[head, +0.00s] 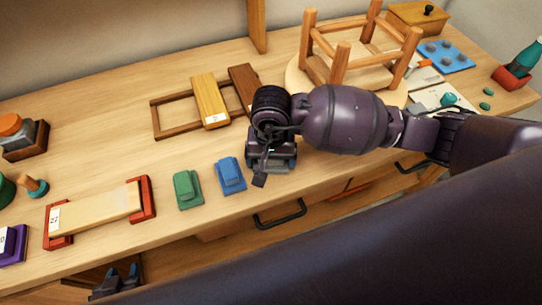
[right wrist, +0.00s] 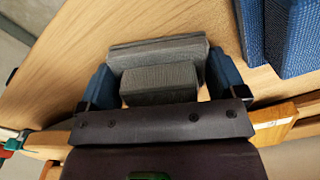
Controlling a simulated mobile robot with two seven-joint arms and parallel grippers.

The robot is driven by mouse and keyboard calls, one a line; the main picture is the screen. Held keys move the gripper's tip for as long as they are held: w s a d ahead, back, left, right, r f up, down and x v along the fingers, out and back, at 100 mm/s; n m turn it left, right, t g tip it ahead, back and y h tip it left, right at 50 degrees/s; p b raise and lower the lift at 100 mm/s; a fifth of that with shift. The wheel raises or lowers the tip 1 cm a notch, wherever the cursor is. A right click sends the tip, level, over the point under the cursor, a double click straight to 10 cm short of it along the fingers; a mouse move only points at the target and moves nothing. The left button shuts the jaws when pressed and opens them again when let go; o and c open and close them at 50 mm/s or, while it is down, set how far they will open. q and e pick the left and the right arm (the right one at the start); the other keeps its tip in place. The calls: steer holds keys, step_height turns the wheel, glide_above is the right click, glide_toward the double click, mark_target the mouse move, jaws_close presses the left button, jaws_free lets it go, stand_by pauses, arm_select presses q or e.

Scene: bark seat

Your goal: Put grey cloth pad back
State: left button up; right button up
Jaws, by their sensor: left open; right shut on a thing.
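The grey cloth pad (right wrist: 160,82), a stepped block with a smaller top on a wider base, sits between the blue fingertips of my right gripper (right wrist: 164,88) in the right wrist view. In the head view my right gripper (head: 270,165) is near the table's front edge, right of the blue pad, and mostly hides the grey pad. I cannot tell whether the pad rests on the wood or is just above it. My left gripper (head: 122,280) is open and empty, low at the left, below the table's front edge.
A blue pad (head: 231,176) and a green pad (head: 188,190) lie left of my right gripper; the blue one also shows in the right wrist view (right wrist: 295,40). A wooden frame (head: 170,117) lies behind. An upturned stool (head: 342,62) stands at the back right.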

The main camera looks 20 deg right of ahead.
steer(key=shift+f, duration=0.15)
steer(key=o, duration=0.6)
step_height(320, 180, up, 12)
steer(key=shift+r, duration=0.25)
stand_by(0.6)
